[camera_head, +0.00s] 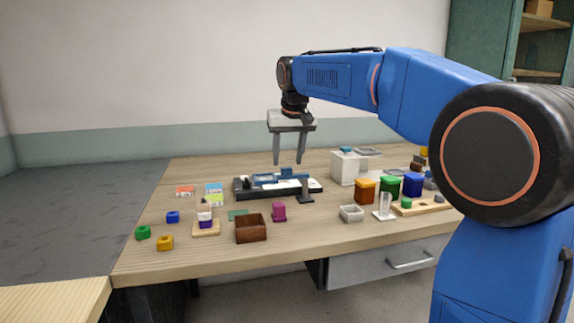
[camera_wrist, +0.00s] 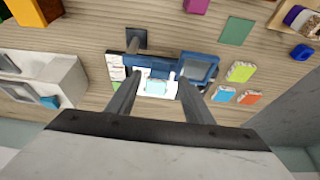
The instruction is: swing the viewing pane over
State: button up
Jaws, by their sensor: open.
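A low black base (camera_head: 240,193) with blue and white parts stands mid-table in the head view. In the wrist view, a blue square frame around a greyish see-through pane (camera_wrist: 197,69), which looks like the viewing pane, lies on one side of it. A blue bar (camera_wrist: 150,64) adjoins the frame. A white plate with a light blue patch (camera_wrist: 156,87) shows between my fingers. My gripper (camera_head: 288,163) is open and empty, pointing down above the base, apparently apart from it; it also shows in the wrist view (camera_wrist: 158,78). How the pane is hinged is hard to make out.
A dark post (camera_head: 305,192) stands at the base's right front. A brown box (camera_head: 251,229) and a magenta block (camera_head: 279,212) stand in front. The table's left rear is clear.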

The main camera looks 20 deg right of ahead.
aim_at(287, 168)
jog(key=shift+x, duration=1.55)
grip_shut()
